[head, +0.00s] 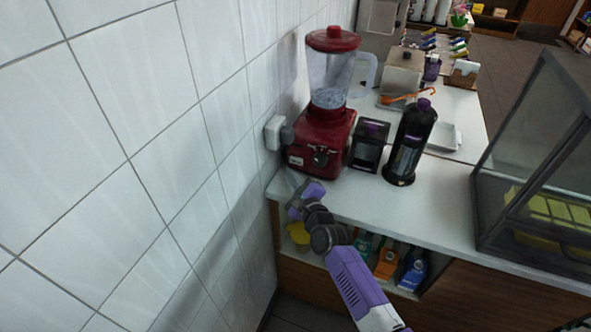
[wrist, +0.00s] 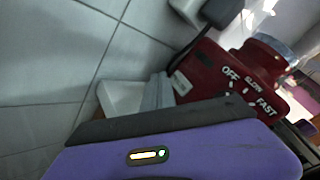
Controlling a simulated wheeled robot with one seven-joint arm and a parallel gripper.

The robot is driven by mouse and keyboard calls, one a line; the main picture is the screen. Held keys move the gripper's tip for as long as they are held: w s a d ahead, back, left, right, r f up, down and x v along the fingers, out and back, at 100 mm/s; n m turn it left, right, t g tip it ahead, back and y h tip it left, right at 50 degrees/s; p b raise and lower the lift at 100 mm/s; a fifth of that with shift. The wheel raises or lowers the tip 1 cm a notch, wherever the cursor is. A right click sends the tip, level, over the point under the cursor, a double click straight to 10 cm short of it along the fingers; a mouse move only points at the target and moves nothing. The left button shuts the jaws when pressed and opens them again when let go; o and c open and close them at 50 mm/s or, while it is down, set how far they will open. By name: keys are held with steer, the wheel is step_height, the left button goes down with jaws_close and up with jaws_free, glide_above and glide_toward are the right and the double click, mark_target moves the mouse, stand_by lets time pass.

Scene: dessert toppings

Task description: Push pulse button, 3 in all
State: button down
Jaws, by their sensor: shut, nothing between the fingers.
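A red blender (head: 325,135) with a clear jar and red lid stands upright at the left end of the white counter. Its front has a dark round knob (head: 320,157) and a small pale patch to the left of it; I cannot read the patch. In the wrist view the red base (wrist: 218,75) shows "OFF" and "FAST" lettering, with a small pale label (wrist: 181,83) at its left edge. My gripper (head: 297,184) is shut and empty, just in front of the blender's lower left front and near the tiled wall. I cannot tell whether it touches the base.
A wall socket with a plug (head: 275,133) is left of the blender. A dark container (head: 369,145) and a tall black bottle (head: 409,145) stand to its right. A glass case (head: 540,160) is farther right. The front counter strip is clear.

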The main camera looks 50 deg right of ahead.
mark_target(290, 161)
steer(key=shift+w+d+b, duration=0.2)
steer(key=shift+d+b, duration=0.15)
steer(key=shift+d, duration=0.15)
steer(key=shift+w+d+b, duration=0.15)
steer(key=shift+d+b, duration=0.15)
steer(key=shift+d, duration=0.2)
steer(key=shift+d, duration=0.1)
stand_by(1.3)
steer(key=shift+w+d+b, duration=0.15)
steer(key=shift+d+b, duration=0.15)
steer(key=shift+b, duration=0.05)
steer(key=shift+w+d+b, duration=0.15)
steer(key=shift+d+b, duration=0.2)
steer(key=shift+d, duration=0.1)
stand_by(0.7)
steer(key=shift+a+r, duration=0.1)
steer(key=shift+s+a+p, duration=0.25)
steer(key=shift+a+p, duration=0.35)
steer(key=shift+p, duration=0.2)
steer(key=shift+s+a, duration=0.1)
steer(key=shift+a, duration=0.05)
